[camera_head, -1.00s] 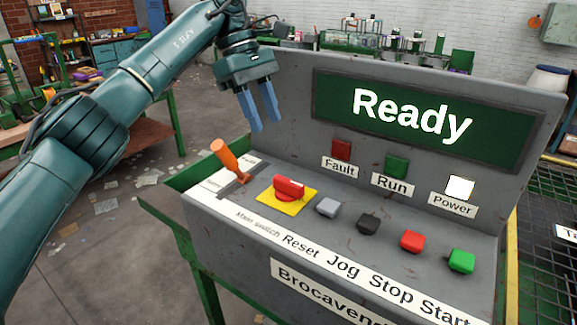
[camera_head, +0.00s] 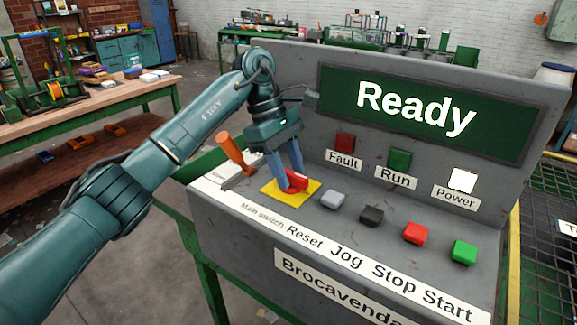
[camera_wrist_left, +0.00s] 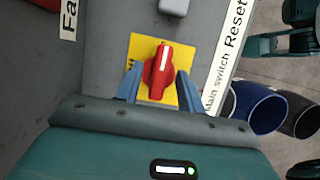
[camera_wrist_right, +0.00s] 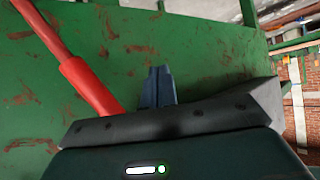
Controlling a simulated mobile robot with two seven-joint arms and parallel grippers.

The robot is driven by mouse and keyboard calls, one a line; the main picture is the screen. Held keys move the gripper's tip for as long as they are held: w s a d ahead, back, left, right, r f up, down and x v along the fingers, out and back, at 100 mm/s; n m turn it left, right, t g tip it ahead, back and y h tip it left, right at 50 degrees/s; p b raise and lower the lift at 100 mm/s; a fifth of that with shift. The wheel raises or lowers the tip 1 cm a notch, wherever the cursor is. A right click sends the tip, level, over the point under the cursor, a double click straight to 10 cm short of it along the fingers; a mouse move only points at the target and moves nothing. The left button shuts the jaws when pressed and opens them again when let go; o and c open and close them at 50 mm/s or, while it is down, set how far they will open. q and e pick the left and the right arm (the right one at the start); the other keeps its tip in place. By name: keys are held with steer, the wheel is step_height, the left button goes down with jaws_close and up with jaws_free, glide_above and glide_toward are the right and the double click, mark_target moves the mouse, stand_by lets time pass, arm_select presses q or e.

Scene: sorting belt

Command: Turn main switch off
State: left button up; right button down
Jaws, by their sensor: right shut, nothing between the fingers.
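The main switch is a red rotary knob (camera_head: 297,180) on a yellow plate (camera_head: 272,192), at the left of the grey console's sloping panel. In the left wrist view the knob (camera_wrist_left: 158,72) has a white line along its handle. My left gripper (camera_head: 289,178) is at the knob, pointing down, with its blue fingers on either side of it. In the left wrist view the fingers are apart, with yellow plate showing between them and the knob. My right gripper (camera_wrist_right: 157,88) is shut and empty in front of a rusty green surface; it is not in the head view.
An orange lever (camera_head: 230,148) stands just left of the knob. Grey (camera_head: 333,198), black (camera_head: 371,215), red (camera_head: 415,232) and green (camera_head: 464,252) buttons lie to its right. The display (camera_head: 425,113) reads "Ready", and the Power lamp (camera_head: 462,180) is lit white.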

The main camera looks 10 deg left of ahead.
arm_select(q)
jaws_close()
